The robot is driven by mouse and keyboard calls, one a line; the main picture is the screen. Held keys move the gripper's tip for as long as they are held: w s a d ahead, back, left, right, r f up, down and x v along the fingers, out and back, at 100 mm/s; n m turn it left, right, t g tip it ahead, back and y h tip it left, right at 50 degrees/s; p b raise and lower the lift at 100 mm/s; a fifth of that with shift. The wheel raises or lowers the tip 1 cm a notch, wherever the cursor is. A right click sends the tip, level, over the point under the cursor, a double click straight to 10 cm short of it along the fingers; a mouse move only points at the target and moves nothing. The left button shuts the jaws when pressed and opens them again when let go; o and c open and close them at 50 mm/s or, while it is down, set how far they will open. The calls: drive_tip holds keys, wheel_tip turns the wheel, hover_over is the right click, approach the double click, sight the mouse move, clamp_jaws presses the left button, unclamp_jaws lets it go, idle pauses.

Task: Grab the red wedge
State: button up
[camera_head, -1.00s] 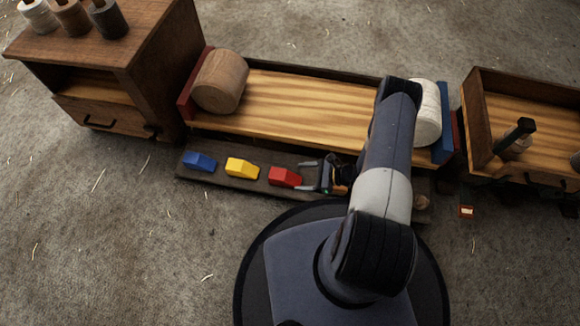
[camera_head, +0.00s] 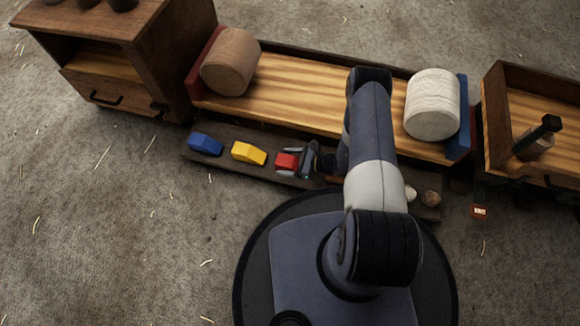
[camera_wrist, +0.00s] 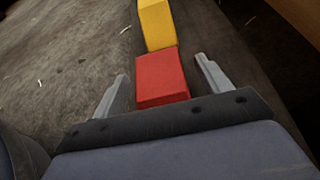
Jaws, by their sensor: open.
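The red wedge (camera_head: 288,161) lies on a dark narrow board (camera_head: 222,167) in front of the wooden bench. In the wrist view the red wedge (camera_wrist: 161,78) sits between the two fingers of my gripper (camera_wrist: 163,82), with gaps on both sides. In the head view my gripper (camera_head: 288,161) reaches it from the right, its fingers on either side. The gripper is open and holds nothing. A yellow wedge (camera_head: 248,153) lies just left of the red one. It also shows in the wrist view (camera_wrist: 157,24), beyond the red wedge. A blue wedge (camera_head: 206,144) lies farther left.
Behind the board is a long wooden bench (camera_head: 290,95) with a brown cylinder (camera_head: 230,62) and a white cylinder (camera_head: 432,105). A brown drawer cabinet (camera_head: 125,85) stands at left, a wooden tray (camera_head: 500,120) at right. Small pale lumps (camera_head: 431,198) lie at the board's right end.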

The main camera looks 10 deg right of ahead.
drive_tip(key=shift+w+a+f, duration=0.2)
drive_tip(key=shift+a, duration=0.2)
drive_tip(key=shift+c, duration=0.5)
drive_tip(key=c, duration=1.1)
